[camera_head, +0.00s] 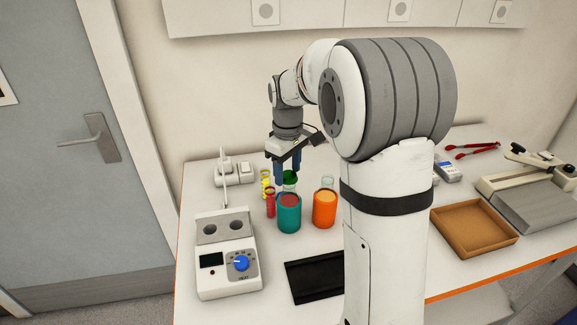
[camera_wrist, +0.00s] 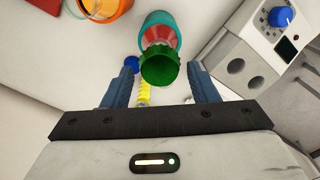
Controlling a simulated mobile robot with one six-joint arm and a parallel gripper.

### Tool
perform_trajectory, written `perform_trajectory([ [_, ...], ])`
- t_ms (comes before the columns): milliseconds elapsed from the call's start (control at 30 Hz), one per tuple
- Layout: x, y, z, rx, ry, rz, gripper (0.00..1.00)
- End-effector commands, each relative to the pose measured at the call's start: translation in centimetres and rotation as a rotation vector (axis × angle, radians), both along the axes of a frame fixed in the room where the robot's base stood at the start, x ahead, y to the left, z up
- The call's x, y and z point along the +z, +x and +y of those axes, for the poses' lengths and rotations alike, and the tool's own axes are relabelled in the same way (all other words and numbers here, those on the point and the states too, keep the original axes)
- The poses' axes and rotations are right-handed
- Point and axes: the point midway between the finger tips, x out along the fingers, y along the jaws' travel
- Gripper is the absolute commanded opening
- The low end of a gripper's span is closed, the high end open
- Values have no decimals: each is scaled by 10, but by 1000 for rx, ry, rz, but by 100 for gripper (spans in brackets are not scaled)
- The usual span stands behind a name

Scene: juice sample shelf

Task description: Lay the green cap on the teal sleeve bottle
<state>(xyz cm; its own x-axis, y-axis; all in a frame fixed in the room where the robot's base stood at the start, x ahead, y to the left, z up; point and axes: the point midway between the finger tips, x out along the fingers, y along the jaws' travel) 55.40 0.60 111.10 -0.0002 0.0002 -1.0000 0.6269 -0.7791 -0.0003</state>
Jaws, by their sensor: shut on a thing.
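The teal sleeve bottle (camera_head: 289,217) stands upright on the white table, with red contents and a clear neck. It also shows in the wrist view (camera_wrist: 158,20). The green cap (camera_head: 290,176) is at the top of that neck; in the wrist view the cap (camera_wrist: 161,70) lies in line with the bottle, hiding part of it. My gripper (camera_head: 288,168) points down above the bottle, its blue fingers (camera_wrist: 162,65) on either side of the cap, shut on it. I cannot tell whether the cap touches the bottle's rim.
An orange bottle (camera_head: 325,210) stands close on the right. A red tube (camera_head: 270,203) and a yellow tube (camera_head: 265,184) stand close on the left. A heater block (camera_head: 226,270) with a blue knob is at front left. A black mat (camera_head: 314,278) lies in front; a brown tray (camera_head: 473,229) is at right.

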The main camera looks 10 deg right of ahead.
Motion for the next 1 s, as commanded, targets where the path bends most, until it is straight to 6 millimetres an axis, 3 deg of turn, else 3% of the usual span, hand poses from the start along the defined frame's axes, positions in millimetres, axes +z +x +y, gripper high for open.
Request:
perform_trajectory([
  [33,-8,0,0,0,-1,1,32],
  [533,-3,0,-1,-2,0,0,32],
  [1000,-11,0,-2,-3,0,0,32],
])
